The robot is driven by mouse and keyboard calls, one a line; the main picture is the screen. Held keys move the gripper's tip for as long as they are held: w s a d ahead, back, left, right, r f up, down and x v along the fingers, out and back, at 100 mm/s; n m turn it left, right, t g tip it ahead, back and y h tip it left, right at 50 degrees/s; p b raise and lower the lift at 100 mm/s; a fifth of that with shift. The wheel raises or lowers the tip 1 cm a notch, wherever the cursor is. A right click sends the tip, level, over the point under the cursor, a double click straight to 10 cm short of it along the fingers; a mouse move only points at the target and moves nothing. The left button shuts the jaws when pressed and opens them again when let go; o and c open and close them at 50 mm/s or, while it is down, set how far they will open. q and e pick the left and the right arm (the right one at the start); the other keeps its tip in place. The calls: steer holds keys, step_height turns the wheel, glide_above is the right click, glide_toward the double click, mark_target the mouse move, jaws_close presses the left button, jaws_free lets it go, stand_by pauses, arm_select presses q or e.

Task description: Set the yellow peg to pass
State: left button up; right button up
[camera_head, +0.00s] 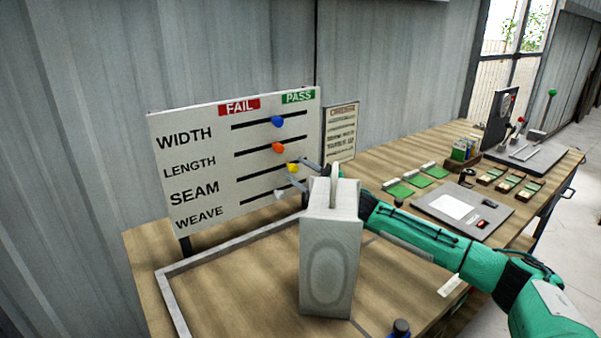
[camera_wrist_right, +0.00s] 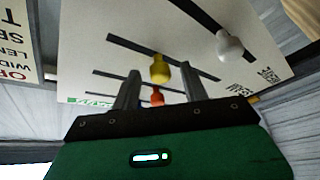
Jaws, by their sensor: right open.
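The yellow peg (camera_head: 293,167) sits in the SEAM slot of the white board (camera_head: 215,150), between the slot's ends. In the right wrist view the yellow peg (camera_wrist_right: 160,69) shows between the two fingers, with the board upside down. My right gripper (camera_head: 299,171) is open at the peg, one finger on each side; whether either finger touches it I cannot tell. The red FAIL label (camera_head: 239,107) is at the board's top, with the green PASS label (camera_head: 298,97) to its right. My left gripper is not in view.
A blue peg (camera_head: 277,121) and an orange peg (camera_head: 278,148) sit above, a white peg (camera_head: 279,194) below. Green cards (camera_head: 401,190) and a grey panel (camera_head: 462,211) lie right on the bench.

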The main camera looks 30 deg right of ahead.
jaws_close()
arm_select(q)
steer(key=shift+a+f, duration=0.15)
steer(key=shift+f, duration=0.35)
arm_select(e)
steer(key=d, duration=0.4)
steer(key=shift+w+d+r, duration=0.1)
steer(key=shift+w+d, duration=0.1)
steer(key=shift+w, duration=0.15)
jaws_free()
steer(key=shift+d, duration=0.1)
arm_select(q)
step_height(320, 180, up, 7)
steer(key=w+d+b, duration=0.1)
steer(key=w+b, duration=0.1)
arm_select(e)
steer(key=v, duration=1.3)
steer(key=shift+s+d, duration=0.2)
steer(key=shift+s, duration=0.15)
